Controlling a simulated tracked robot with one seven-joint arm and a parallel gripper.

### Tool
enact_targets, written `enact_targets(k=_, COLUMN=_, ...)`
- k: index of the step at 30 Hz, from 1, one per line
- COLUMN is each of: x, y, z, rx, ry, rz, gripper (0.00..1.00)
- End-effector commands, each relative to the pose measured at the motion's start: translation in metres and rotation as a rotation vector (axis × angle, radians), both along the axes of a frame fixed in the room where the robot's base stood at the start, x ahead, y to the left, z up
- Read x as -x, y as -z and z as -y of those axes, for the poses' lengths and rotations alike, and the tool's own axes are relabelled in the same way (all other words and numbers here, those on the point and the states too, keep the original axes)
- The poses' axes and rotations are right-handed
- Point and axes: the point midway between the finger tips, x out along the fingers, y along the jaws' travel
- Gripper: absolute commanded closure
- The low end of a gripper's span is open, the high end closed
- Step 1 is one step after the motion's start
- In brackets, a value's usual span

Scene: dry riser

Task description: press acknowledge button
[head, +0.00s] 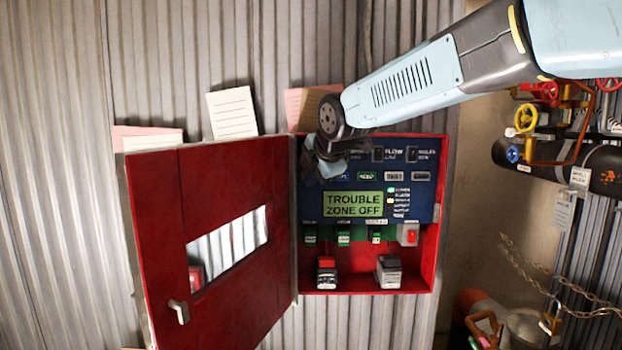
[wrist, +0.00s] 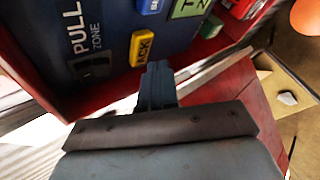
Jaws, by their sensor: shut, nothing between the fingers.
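The yellow ACK button (wrist: 142,48) shows in the wrist view on the dark blue panel (wrist: 112,25). My gripper (wrist: 157,72) is shut and empty, its tips appearing just below and right of the button. I cannot tell whether they touch it. In the head view my gripper (head: 322,165) is over the upper left of the panel (head: 431,212) inside the open red cabinet (head: 440,175) and hides the ACK button. The display (head: 353,204) reads "TROUBLE ZONE OFF".
The red cabinet door (head: 220,190) stands open to the left, with a window and handle. A blue button (wrist: 149,6) is near the ACK button. A red switch (head: 408,234) and two batteries (head: 327,272) sit lower down. Pipes with valves (head: 526,118) are at right.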

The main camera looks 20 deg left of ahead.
Motion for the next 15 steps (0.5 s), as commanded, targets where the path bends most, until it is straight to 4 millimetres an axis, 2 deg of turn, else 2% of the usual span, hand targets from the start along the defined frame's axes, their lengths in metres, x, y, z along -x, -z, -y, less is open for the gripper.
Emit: enact_targets(k=15, x=0.037, y=-0.001, z=0.011, rx=-0.001, ry=-0.001, rz=0.000, gripper=1.00)
